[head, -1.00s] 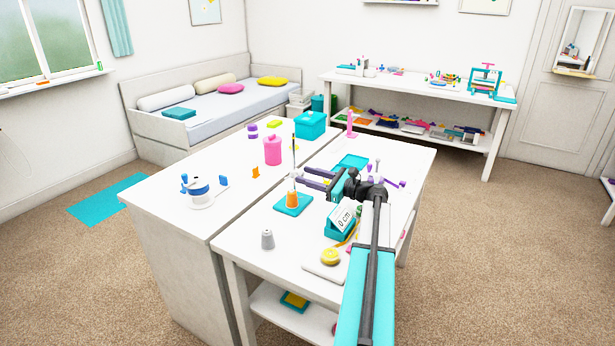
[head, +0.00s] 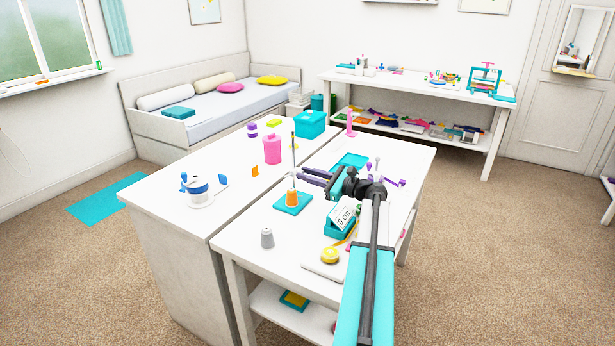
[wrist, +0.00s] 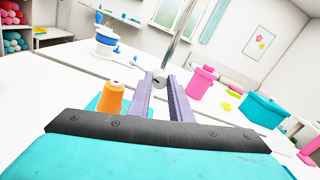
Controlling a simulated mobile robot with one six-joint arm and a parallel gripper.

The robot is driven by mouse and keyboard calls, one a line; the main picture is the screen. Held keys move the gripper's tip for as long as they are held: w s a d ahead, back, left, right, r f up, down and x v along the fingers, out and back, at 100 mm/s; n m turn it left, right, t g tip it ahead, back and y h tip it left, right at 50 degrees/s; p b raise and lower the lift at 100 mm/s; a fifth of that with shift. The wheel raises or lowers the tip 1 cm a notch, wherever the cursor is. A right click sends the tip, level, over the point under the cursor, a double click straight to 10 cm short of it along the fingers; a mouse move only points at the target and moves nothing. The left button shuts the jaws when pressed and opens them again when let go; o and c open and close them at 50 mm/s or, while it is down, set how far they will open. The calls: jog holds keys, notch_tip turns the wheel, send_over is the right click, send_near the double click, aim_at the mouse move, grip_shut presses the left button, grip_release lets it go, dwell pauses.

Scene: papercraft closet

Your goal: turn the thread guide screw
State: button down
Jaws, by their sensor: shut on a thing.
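The thread guide is a thin metal rod (head: 294,155) standing up from a teal base (head: 293,208) that also carries an orange spool (head: 292,199). In the wrist view the rod (wrist: 181,35) rises behind the fingertips, with the orange spool (wrist: 111,97) to their left. The small grey thread guide screw (wrist: 158,80) sits between the fingertips. My gripper (wrist: 160,82) is shut on the screw, its purple fingers one on each side. In the head view my gripper (head: 301,176) reaches left to the rod, above the spool; the screw is too small to make out there.
A grey cone (head: 267,237), a teal stand with a "0 cm" card (head: 343,219) and a yellow tape (head: 330,255) are on the near table. A pink canister (head: 272,150) and a white-and-blue device (head: 199,188) stand on the table to the left.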

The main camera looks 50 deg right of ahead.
jog(key=n+b, duration=0.6)
jog(key=n, duration=0.1)
jog(key=shift+f, duration=0.3)
jog(key=n+b, duration=0.2)
jog(key=n, duration=0.1)
jog(key=shift+b, duration=0.35)
jog(key=shift+s+r+n+b, duration=0.1)
jog(key=shift+n+b, duration=0.55)
jog(key=shift+n, duration=0.25)
jog(key=c, duration=1.6)
grip_release()
jog(key=shift+r, duration=0.1)
jog(key=shift+r+p, duration=0.1)
jog(key=shift+p, duration=0.25)
